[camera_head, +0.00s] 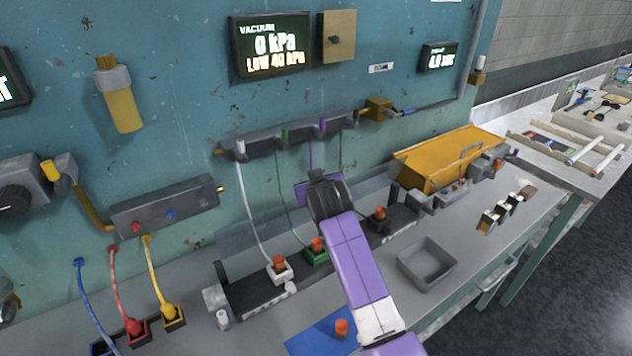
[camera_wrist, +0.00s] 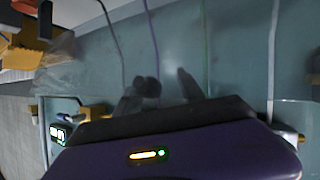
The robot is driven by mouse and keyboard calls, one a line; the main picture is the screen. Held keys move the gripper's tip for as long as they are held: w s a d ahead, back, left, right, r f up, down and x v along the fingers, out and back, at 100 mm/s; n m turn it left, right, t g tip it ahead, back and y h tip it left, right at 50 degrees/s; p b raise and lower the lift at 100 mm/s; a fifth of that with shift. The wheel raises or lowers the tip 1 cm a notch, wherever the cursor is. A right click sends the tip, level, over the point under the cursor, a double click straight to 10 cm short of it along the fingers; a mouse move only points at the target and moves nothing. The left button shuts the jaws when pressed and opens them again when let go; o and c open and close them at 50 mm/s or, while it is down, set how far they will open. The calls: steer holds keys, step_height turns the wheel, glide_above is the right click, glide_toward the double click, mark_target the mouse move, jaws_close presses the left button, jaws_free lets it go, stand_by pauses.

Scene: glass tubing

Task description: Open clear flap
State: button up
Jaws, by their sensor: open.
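A faint see-through strip (camera_head: 252,236) runs along the foot of the teal wall, behind the dark rail; it may be the clear flap, but its edges are hard to make out. My gripper (camera_head: 318,174) reaches over the bench toward the wall, in front of the strip's line, and hides part of it.
White (camera_head: 255,215), green (camera_head: 287,200) and purple tubes hang from the wall manifold (camera_head: 265,143) close around my gripper. A dark rail (camera_head: 262,292) with orange-capped fittings lies below. A yellow box (camera_head: 450,158) and grey tray (camera_head: 427,264) stand right.

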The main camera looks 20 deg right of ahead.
steer(key=b+v, duration=0.1)
steer(key=v, duration=0.6)
steer(key=shift+s+r, duration=0.2)
steer(key=shift+s, duration=0.15)
